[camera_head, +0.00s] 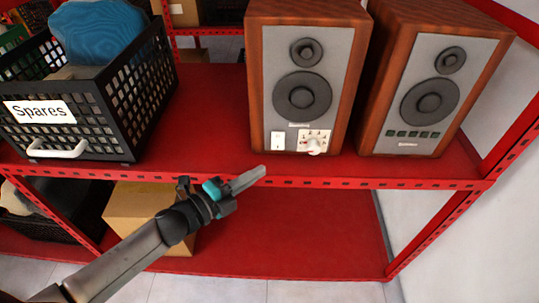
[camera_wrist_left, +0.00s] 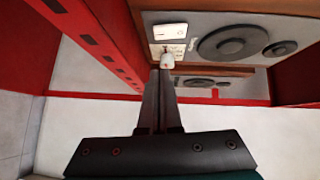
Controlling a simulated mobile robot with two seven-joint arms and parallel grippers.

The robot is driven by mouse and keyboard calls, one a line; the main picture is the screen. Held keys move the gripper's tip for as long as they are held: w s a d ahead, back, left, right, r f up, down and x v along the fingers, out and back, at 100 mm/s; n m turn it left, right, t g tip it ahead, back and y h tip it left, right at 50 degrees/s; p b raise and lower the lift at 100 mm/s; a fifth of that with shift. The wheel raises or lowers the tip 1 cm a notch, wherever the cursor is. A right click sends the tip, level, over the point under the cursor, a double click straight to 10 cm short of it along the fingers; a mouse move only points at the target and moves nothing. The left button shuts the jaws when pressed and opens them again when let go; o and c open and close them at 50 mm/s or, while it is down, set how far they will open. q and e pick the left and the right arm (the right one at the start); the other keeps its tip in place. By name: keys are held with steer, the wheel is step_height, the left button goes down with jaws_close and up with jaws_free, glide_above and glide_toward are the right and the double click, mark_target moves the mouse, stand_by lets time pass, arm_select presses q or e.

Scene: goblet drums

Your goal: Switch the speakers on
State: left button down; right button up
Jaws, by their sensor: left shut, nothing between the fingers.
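Two wooden speakers with grey fronts stand on the red shelf. The left speaker (camera_head: 300,50) has a white rocker switch (camera_head: 278,140) and a small panel with a white-and-red knob (camera_head: 314,147) at its lower front. The right speaker (camera_head: 428,85) has a row of small dark green squares low on its front. My left gripper (camera_head: 262,171) is shut and empty, in front of the shelf edge, below and left of the switch. In the left wrist view its fingers (camera_wrist_left: 160,75) point toward the knob (camera_wrist_left: 167,61), with the switch (camera_wrist_left: 170,32) just above. My right gripper is not in view.
A black crate (camera_head: 125,95) labelled Spares, holding a blue item (camera_head: 100,30), stands left on the shelf (camera_head: 210,100). A cardboard box (camera_head: 135,205) sits on the lower shelf. The shelf between crate and left speaker is clear. A perforated red rail (camera_head: 230,183) edges the shelf.

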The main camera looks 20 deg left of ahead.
mark_target(281, 149)
arm_select(q)
steer(key=w, duration=0.2)
steer(key=w+d, duration=0.1)
steer(key=w, duration=0.3)
steer(key=shift+w+d+f+b, duration=0.2)
steer(key=shift+f+b, duration=0.15)
steer(key=shift+f, duration=0.05)
steer(key=shift+w+a, duration=0.2)
steer(key=shift+w, duration=0.45)
steer(key=shift+f, duration=0.1)
